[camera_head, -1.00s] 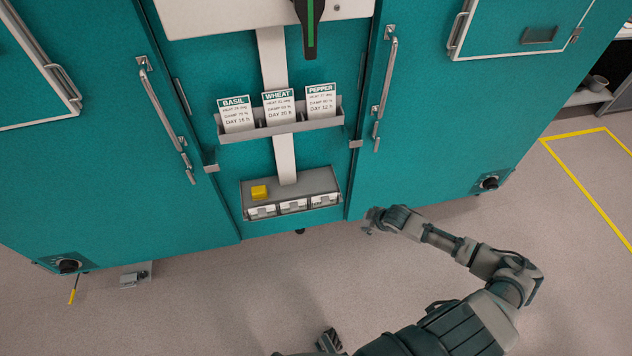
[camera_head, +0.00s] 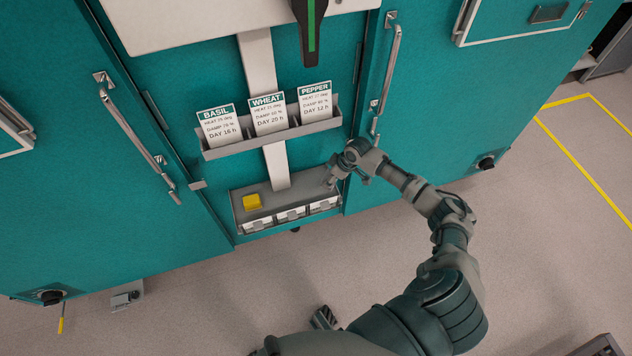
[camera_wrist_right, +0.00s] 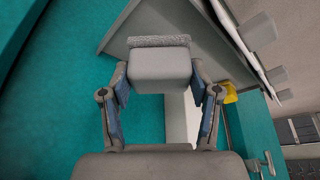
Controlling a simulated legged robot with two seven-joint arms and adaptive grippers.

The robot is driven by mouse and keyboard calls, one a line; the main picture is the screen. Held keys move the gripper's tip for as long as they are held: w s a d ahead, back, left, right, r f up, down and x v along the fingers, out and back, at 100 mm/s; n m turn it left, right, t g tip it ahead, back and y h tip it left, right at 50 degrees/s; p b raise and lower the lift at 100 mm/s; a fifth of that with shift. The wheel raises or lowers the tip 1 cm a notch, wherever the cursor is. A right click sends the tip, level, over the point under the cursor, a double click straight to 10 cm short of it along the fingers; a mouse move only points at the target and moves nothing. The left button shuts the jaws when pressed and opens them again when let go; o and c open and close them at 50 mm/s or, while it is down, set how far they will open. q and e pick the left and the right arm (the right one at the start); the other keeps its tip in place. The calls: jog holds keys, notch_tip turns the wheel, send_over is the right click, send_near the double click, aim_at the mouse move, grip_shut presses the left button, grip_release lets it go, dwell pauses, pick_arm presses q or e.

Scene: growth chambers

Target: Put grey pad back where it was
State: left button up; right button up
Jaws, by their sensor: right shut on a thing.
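The grey pad (camera_wrist_right: 160,68) is a block with a rough, fuzzy face in the right wrist view. My right gripper (camera_wrist_right: 160,92) is shut on it, with a finger on each side. In the head view my right gripper (camera_head: 333,178) is over the right end of the grey tray (camera_head: 240,212), and the pad is too small to make out there. In the wrist view the fuzzy face is close to the grey tray (camera_wrist_right: 205,48); I cannot tell whether they touch. My left gripper is not in view.
A yellow block (camera_head: 252,202) sits at the tray's left end, above several small bins (camera_head: 291,214). A rack (camera_head: 225,148) with cards marked Basil, Wheat and Pepper hangs above. Door handles (camera_head: 389,80) stand out on both sides. The tray's middle is clear.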

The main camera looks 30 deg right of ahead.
jog(key=w+a, duration=0.1)
jog(key=w+a+f+b, duration=0.1)
jog(key=w, duration=0.1)
jog(key=w+a+f, duration=0.1)
jog(key=shift+w+a+f, duration=0.15)
jog(key=shift+w+a, duration=0.1)
jog(key=shift+a, duration=0.05)
notch_tip(320, 180, down, 4)
jog(key=shift+d+b, duration=0.15)
jog(key=shift+b, duration=0.5)
jog(key=shift+d+f, duration=0.15)
jog(key=shift+f, duration=0.15)
jog(key=shift+c, duration=1)
jog(key=o, duration=1.2)
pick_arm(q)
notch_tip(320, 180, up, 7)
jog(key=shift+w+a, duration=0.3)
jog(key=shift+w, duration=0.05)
pick_arm(e)
jog(key=shift+a, duration=0.2)
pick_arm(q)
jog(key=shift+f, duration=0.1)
pick_arm(e)
jog(key=shift+r, duration=0.1)
